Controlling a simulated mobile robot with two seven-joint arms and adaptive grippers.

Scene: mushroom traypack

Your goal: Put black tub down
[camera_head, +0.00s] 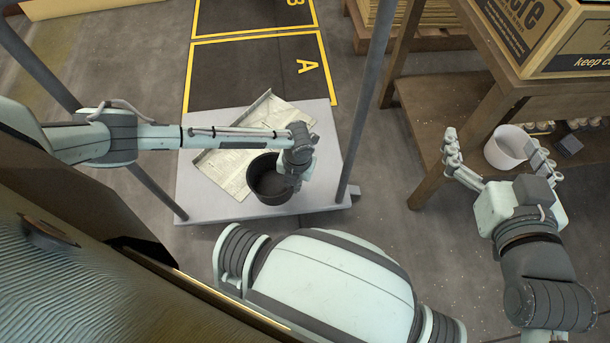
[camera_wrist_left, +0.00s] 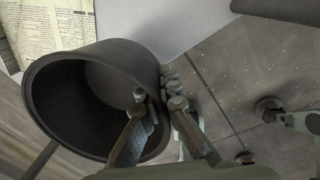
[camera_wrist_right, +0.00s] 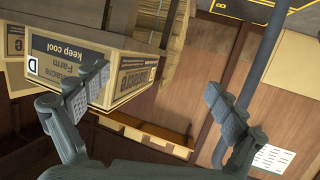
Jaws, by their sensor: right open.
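The black tub (camera_head: 268,188) is over the grey cart platform (camera_head: 200,203), its opening upward, overlapping the edge of the printed paper sheets (camera_head: 232,160). I cannot tell whether its base touches the platform. In the left wrist view the tub (camera_wrist_left: 110,55) fills the left half, with one finger inside its rim and one outside. My left gripper (camera_wrist_left: 158,105) is shut on the tub's wall; the head view shows it at the tub's right rim (camera_head: 300,178). My right gripper (camera_head: 500,160) is open and empty at the right; its spread fingers also show in the right wrist view (camera_wrist_right: 155,95).
A white tub (camera_head: 507,146) stands on the lower shelf of the wooden table (camera_head: 447,90), seen between my right fingers. Cardboard boxes (camera_head: 575,40) sit on top. Upright cart poles (camera_head: 366,90) flank the platform. A yellow-lined floor area marked A (camera_head: 265,75) lies behind it.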

